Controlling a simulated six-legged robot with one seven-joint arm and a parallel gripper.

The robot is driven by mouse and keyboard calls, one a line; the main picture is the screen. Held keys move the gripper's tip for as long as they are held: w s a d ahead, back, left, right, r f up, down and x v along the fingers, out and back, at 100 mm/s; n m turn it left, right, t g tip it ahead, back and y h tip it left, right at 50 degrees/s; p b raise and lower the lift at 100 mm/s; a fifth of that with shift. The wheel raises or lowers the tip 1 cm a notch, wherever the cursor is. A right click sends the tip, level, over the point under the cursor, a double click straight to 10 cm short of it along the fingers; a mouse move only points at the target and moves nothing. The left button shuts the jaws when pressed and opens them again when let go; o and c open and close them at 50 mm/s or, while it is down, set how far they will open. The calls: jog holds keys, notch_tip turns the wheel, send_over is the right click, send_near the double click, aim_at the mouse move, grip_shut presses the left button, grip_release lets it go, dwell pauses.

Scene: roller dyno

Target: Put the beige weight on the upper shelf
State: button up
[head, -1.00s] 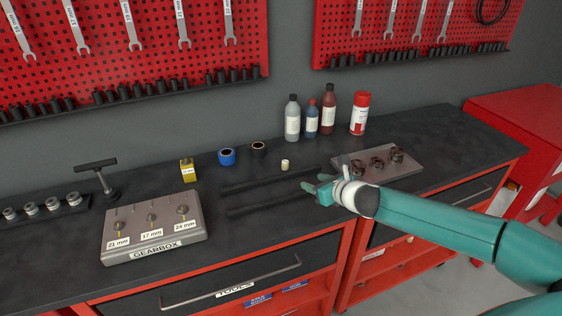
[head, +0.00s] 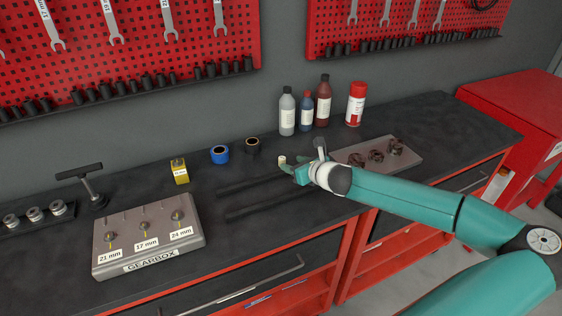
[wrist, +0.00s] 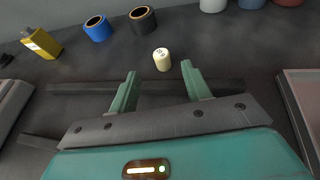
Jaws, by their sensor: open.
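The beige weight (head: 282,159) is a small upright cylinder on the dark bench top, behind the dark bars. In the wrist view the weight (wrist: 162,59) shows dark marks on its top and stands just beyond the fingertips, roughly between their lines. My gripper (head: 287,170) is open and empty, with its two green fingers (wrist: 159,72) apart and pointing toward the weight. In the head view the gripper is close in front of the weight. Open red shelving (head: 390,257) shows under the bench; I cannot tell which level is the upper shelf.
Several bottles and a spray can (head: 355,104) stand behind. A grey tray (head: 408,153) with dark parts lies right. The gearbox plate (head: 150,236) is front left.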

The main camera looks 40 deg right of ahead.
aim_at(284, 159)
jog(key=x, duration=0.7)
jog(key=shift+w+d+f, duration=0.1)
jog(key=shift+w, duration=0.25)
grip_shut()
